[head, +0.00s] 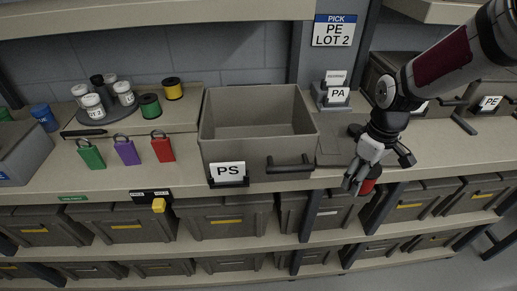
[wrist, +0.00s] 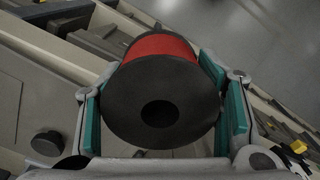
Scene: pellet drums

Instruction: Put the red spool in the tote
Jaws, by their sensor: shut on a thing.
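The red spool (wrist: 160,47) has black end discs and sits between the two teal-padded fingers of my gripper (wrist: 162,110) in the wrist view. In the head view my gripper (head: 361,180) is shut on the red spool (head: 368,186), in front of the shelf edge and right of the grey tote. Only part of the spool shows there, behind the fingers. The grey tote (head: 222,148) stands on the shelf with a PS card and a black handle on its front. Its visible inside looks empty.
Green (head: 150,106) and yellow (head: 173,88) spools stand left of the tote, by a round tray of jars. Coloured tags (head: 126,150) lie in front. A PA card stand (head: 336,95) is right of the tote. Lidded bins (head: 225,217) fill the lower shelves.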

